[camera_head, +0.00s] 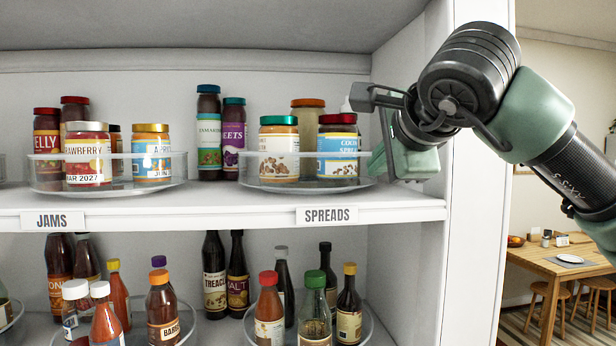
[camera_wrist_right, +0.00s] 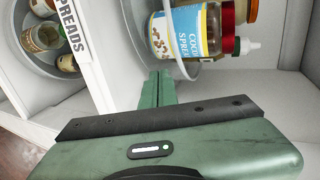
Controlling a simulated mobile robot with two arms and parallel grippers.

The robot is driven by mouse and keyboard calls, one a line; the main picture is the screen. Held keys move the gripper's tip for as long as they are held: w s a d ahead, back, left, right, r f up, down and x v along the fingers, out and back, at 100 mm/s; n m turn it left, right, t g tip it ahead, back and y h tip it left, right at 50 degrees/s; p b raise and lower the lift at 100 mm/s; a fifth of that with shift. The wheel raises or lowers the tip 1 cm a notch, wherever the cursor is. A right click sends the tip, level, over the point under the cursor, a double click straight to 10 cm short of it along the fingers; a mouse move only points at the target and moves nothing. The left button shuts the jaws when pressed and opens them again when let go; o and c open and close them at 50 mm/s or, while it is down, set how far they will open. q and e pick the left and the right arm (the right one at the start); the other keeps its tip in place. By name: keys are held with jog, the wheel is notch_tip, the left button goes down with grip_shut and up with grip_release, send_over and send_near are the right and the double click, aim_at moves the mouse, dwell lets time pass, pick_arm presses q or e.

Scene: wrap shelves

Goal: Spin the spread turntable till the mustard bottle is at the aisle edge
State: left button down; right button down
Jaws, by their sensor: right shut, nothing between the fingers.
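The spreads turntable (camera_head: 300,187) is a clear, low-walled disc on the upper shelf above the SPREADS label. At its front stand a green-lidded jar (camera_head: 279,150) and a red-lidded coconut spread jar (camera_head: 338,150); an orange-lidded jar (camera_head: 307,118) stands behind. My left gripper is out of view.
The jams turntable (camera_head: 110,190) stands to the left, with tall dark jars (camera_head: 209,135) between the two. The shelf's right side post (camera_head: 470,200) is close to my right arm. Bottles (camera_head: 315,310) fill the shelf below. A dining table (camera_head: 560,255) is far right.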

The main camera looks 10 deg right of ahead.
aim_at(342, 171)
jog(key=shift+w+a+p, duration=0.35)
jog(key=shift+w+a, duration=0.1)
jog(key=shift+w, duration=0.2)
jog(key=shift+s+a, duration=0.1)
dwell(0.3)
jog(key=shift+s+a+b, duration=0.3)
jog(key=shift+s+a, duration=0.35)
jog(key=shift+a, duration=0.25)
jog(key=shift+s+a, duration=0.25)
jog(key=shift+a, duration=0.85)
